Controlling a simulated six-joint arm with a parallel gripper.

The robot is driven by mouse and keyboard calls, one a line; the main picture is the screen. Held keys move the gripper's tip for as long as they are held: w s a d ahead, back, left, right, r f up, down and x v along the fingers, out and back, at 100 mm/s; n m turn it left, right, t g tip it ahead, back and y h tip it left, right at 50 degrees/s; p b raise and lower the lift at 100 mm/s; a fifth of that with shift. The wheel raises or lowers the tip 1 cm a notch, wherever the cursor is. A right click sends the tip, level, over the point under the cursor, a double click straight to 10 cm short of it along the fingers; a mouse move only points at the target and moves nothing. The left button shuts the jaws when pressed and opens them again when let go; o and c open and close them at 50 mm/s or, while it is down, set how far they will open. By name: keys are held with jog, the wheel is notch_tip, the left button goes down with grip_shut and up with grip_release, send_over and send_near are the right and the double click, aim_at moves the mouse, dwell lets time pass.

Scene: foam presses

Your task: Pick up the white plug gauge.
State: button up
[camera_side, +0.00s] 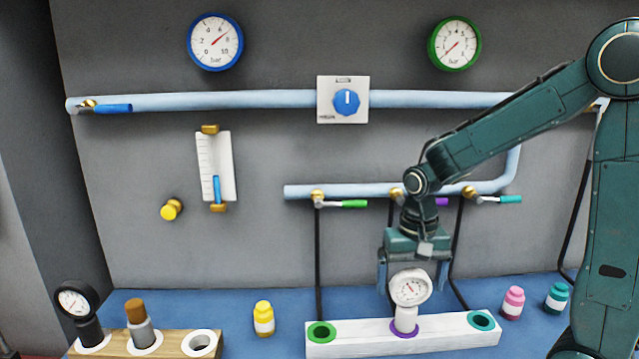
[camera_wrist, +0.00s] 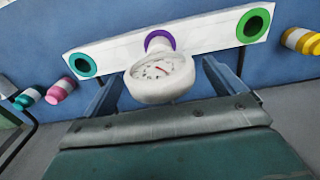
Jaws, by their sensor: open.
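The white plug gauge (camera_side: 409,289), with a round dial on top, stands upright in the purple-ringed middle hole (camera_side: 404,333) of the white block (camera_side: 345,344). In the wrist view the gauge (camera_wrist: 160,82) shows between my two fingers, its stem reaching the purple ring (camera_wrist: 160,41). My gripper (camera_side: 411,280) points down just above and around the gauge head. It is open, with one finger on each side. I cannot tell whether either finger touches the gauge.
The block's green-ringed (camera_side: 322,332) and teal-ringed (camera_side: 481,320) holes are empty. A wooden block (camera_side: 118,345) at left holds a black gauge (camera_side: 79,304) and a brown-topped plug (camera_side: 139,320). Yellow (camera_side: 263,319), pink (camera_side: 512,303) and teal (camera_side: 556,297) bottles stand nearby. Pipes and valves (camera_side: 345,203) line the wall behind.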

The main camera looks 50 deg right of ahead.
jog(key=shift+f, duration=0.5)
jog(key=shift+c, duration=0.4)
jog(key=c, duration=1.6)
jog(key=shift+r, duration=0.2)
notch_tip(320, 180, up, 20)
jog(key=shift+f, duration=0.15)
